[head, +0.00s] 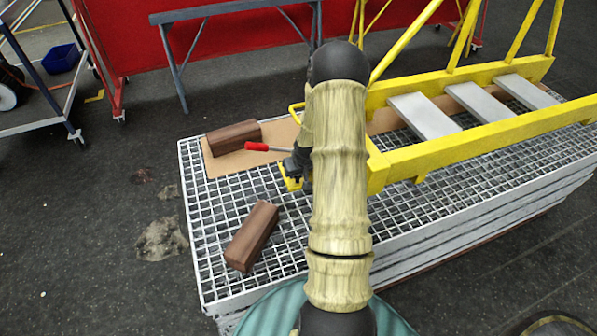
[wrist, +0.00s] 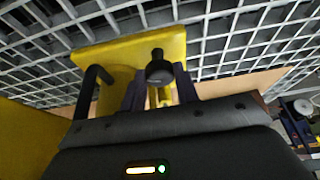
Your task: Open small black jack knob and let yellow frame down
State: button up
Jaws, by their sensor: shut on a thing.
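The yellow frame (head: 450,142) lies along the grating stack at the right, with grey cross plates between its rails. Its near end reaches behind my arm. My gripper (head: 295,178) is at that end, mostly hidden by my forearm in the head view. In the wrist view, the dark fingers of my gripper (wrist: 159,92) stand on either side of the small black jack knob (wrist: 158,69) and are shut on it. The knob sits in front of a yellow plate (wrist: 120,55). The exact contact between fingers and knob is hard to see.
A red-handled tool (head: 257,146) lies near my gripper on a tan board (head: 222,165). A blue trestle (head: 235,12) stands behind. The floor at left is mostly open.

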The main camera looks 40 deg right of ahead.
jog(key=o, duration=0.9)
jog(key=shift+o, duration=0.2)
jog(key=p+v, duration=0.3)
jog(key=v, duration=1.4)
jog(key=shift+r, duration=0.2)
